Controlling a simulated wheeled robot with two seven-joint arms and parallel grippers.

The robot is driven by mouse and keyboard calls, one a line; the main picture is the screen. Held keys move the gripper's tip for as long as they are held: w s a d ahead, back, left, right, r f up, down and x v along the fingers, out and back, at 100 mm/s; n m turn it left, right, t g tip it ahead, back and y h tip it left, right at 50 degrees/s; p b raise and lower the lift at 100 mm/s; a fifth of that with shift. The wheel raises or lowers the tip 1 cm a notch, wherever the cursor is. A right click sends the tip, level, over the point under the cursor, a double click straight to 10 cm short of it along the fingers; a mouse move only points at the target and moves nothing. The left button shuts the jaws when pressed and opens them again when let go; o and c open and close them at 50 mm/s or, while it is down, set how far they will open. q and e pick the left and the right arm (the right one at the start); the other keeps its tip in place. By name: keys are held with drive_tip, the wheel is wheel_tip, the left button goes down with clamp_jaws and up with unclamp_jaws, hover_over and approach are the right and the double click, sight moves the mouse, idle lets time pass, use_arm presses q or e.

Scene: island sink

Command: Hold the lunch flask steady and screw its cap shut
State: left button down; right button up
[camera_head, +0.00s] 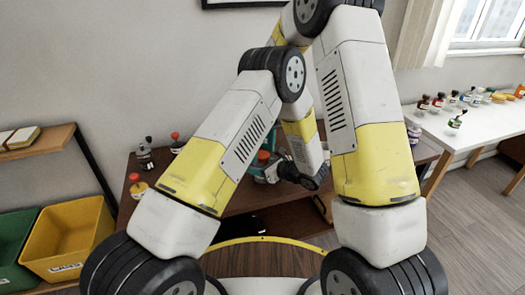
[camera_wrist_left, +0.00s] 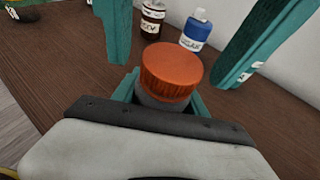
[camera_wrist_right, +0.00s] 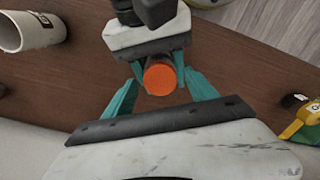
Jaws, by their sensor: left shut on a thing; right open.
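The lunch flask stands on the brown table. Its grey body (camera_wrist_left: 160,99) shows just under its ribbed orange cap (camera_wrist_left: 172,70) in the left wrist view. The cap sits on the flask top and looks level; I cannot tell how tight it is. My left gripper (camera_wrist_right: 160,66) is shut on the flask body, below the cap. My right gripper (camera_wrist_right: 160,97) is open, with its teal fingers on either side of the orange cap (camera_wrist_right: 160,79), apart from it. In the head view the orange cap (camera_head: 264,155) shows between my arms, which hide much of the flask.
A brown bottle (camera_wrist_left: 152,18) and a blue bottle (camera_wrist_left: 196,30) stand behind the flask. Yellow (camera_head: 70,238) and green bins stand left of the table. A white table (camera_head: 470,130) holds several small items.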

drive_tip(key=shift+r, duration=2.25)
drive_tip(key=shift+c, duration=0.4)
